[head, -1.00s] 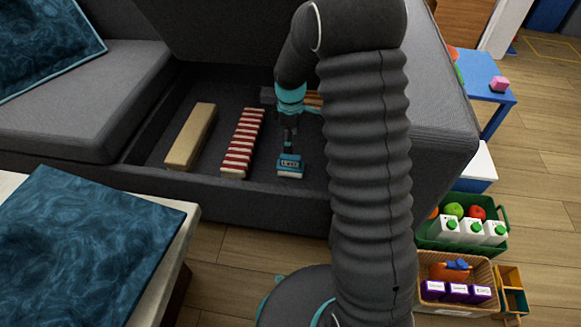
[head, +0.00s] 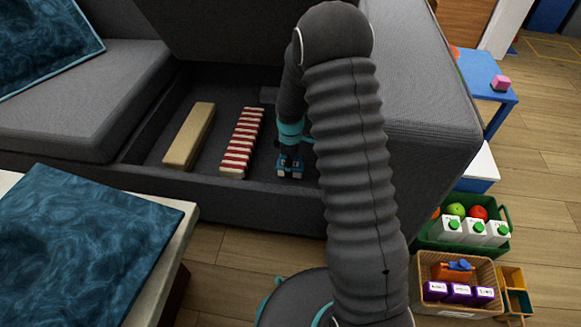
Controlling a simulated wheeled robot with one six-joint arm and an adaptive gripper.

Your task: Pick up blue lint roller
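A small blue thing with pale parts (head: 283,174), which I take for the blue lint roller, is in the open storage bay of the sofa, near its front wall. It is small and partly covered, so its shape is unclear. My gripper (head: 291,160) points down right at it from above, with dark finger parts in front of its middle. I cannot tell whether the fingers touch it, or whether they are open or shut.
Left of it in the bay (head: 165,130) lie a red-and-white striped row (head: 241,143) and a long beige block (head: 189,137). The bay's front wall (head: 250,200) is close in front. A green crate (head: 430,244) and a wicker basket (head: 426,308) stand on the floor at right.

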